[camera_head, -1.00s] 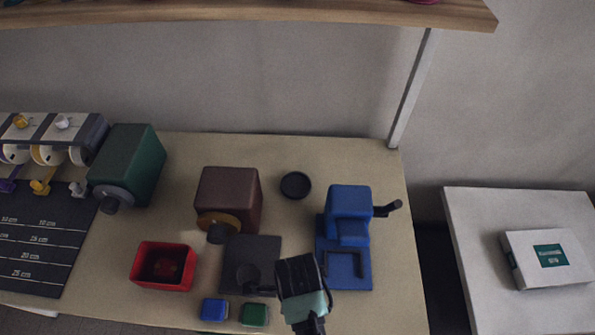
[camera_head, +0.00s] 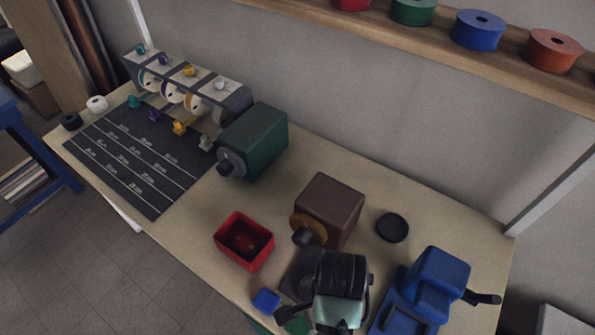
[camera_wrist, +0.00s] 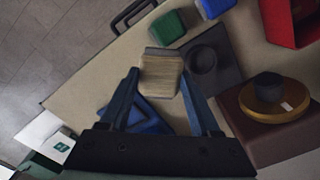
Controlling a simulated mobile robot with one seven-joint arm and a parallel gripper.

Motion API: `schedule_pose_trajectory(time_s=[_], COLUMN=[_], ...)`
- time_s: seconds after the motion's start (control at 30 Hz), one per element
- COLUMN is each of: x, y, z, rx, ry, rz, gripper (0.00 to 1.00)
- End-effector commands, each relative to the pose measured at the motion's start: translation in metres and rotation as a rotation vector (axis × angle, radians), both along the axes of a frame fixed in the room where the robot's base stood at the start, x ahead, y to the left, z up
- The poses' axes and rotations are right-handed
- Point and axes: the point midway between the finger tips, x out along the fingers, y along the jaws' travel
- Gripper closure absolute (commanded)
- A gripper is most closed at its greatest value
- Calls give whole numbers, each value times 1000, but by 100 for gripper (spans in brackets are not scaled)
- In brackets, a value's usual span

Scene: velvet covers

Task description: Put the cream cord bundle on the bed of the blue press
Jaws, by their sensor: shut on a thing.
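The cream cord bundle (camera_wrist: 162,82) shows in the wrist view as a small block of pale strands between my fingertips. My gripper (camera_wrist: 159,76) is shut on it. The blue press (camera_head: 440,277) stands at the right end of the bench in the head view, with its low bed (camera_head: 402,318) toward the front and a dark crank on its right. In the wrist view, part of the press (camera_wrist: 150,117) shows beyond my fingers. In the head view my wrist is left of the press and hides the fingertips and bundle.
A brown machine (camera_head: 333,205) and a black round dish (camera_head: 392,227) stand behind my gripper. A dark plate (camera_wrist: 212,62) lies beside the bundle in the wrist view. A red bin (camera_head: 244,241), blue block (camera_head: 266,300) and green block (camera_wrist: 167,28) are near the front edge.

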Motion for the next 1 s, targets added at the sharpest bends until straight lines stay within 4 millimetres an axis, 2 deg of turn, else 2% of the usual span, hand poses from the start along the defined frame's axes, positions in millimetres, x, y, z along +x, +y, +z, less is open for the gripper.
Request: schedule_pose_trajectory(time_s=[0.3, 0.5, 0.7, 1.0], x=[28, 40, 44, 45], y=[31, 46, 52, 54], z=[11, 17, 20, 20], rx=[-6, -13, -16, -16], ry=[-11, -11, -9, -9], rz=[718, 1073, 1246, 1274], gripper=[89, 89, 89, 89])
